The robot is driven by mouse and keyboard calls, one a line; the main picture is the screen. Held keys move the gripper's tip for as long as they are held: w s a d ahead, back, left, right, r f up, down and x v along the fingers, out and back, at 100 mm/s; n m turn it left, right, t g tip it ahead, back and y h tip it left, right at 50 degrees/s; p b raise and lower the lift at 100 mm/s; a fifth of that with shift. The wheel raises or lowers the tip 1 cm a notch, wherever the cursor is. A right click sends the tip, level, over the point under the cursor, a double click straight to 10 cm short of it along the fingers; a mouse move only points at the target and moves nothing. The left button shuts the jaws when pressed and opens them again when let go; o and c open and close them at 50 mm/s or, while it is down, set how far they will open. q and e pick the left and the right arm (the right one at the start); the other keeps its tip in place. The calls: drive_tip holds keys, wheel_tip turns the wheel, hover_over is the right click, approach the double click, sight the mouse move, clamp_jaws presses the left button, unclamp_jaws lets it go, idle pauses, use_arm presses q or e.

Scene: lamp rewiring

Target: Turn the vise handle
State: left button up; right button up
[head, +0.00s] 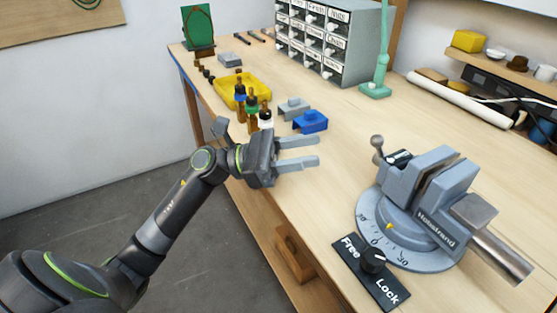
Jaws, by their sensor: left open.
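A grey-blue vise (420,205) stands on the right front of the wooden workbench, on a round base marked with degrees. A handle with a ball end (377,143) sticks up at the vise's left side. A black plate with a knob (372,261), lettered Free and Lock, lies in front of the base. My left gripper (318,152) is open and empty, with its fingers pointing right over the bench's left edge. It is left of the vise handle and apart from it. My right gripper is not in view.
Small bottles (252,103), a yellow tray (243,90) and a blue block (311,121) stand beyond my left gripper. A labelled drawer cabinet (325,40) and a green stand (376,88) are at the back. Bare bench top lies between the blue block and the vise.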

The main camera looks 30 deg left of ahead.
use_arm(q)
drive_tip(key=b+v, duration=0.1)
drive_tip(key=v, duration=0.3)
drive_tip(key=shift+a, duration=0.1)
drive_tip(key=shift+s+a, duration=0.1)
drive_tip(key=shift+a, duration=0.1)
